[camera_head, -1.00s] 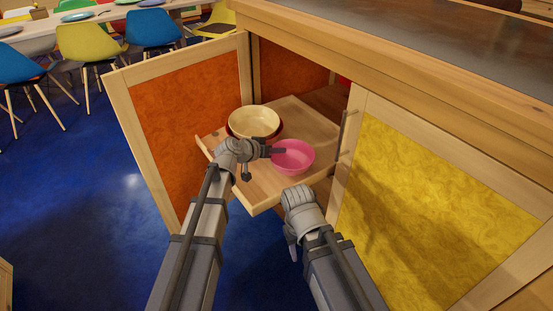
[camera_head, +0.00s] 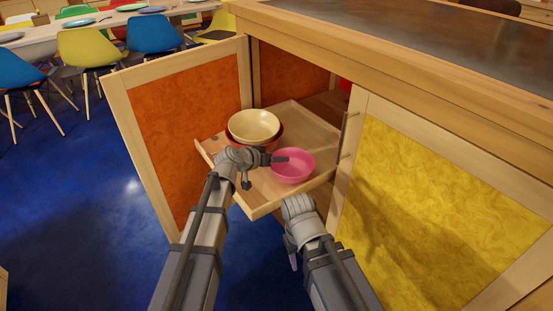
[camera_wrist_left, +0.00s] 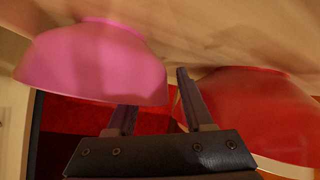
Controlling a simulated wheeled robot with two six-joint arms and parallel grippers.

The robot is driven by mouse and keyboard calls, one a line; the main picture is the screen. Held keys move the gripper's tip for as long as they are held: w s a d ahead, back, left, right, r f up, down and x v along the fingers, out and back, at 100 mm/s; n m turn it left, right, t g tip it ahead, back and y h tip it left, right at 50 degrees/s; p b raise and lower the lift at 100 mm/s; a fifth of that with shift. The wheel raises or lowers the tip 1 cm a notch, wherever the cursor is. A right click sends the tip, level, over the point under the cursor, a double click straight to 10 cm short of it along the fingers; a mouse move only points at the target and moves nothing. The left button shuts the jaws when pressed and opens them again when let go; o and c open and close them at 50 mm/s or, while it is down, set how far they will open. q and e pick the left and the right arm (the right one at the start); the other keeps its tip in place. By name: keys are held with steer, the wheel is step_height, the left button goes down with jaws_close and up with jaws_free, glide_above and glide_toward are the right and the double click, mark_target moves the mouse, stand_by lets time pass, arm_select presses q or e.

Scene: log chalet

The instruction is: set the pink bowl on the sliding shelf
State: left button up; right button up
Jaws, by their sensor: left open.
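The pink bowl (camera_head: 297,170) is upright on the front right part of the pulled-out wooden sliding shelf (camera_head: 262,195), and seems to rest on it. In the left wrist view the pink bowl (camera_wrist_left: 90,65) appears upside down, its base against the wood. My left gripper (camera_head: 284,159) is at the bowl's left rim. In the wrist view its jaws (camera_wrist_left: 155,98) are open, one finger by the pink bowl's rim and the other towards a red bowl (camera_wrist_left: 250,110).
A cream bowl (camera_head: 254,125) sits in the red bowl (camera_head: 277,142) on the shelf's left. The open orange door (camera_head: 190,125) stands left, the yellow door (camera_head: 420,200) right, and the countertop (camera_head: 420,40) above. The shelf's back right is clear.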

arm_select(q)
steer(key=shift+r, duration=0.15)
steer(key=shift+s+a+r+p, duration=0.2)
steer(key=shift+r+p, duration=0.05)
steer(key=shift+p, duration=0.1)
steer(key=p+v, duration=0.5)
steer(key=v, duration=0.6)
steer(key=shift+p, duration=0.3)
steer(key=shift+a, duration=0.1)
steer(key=shift+c, duration=0.4)
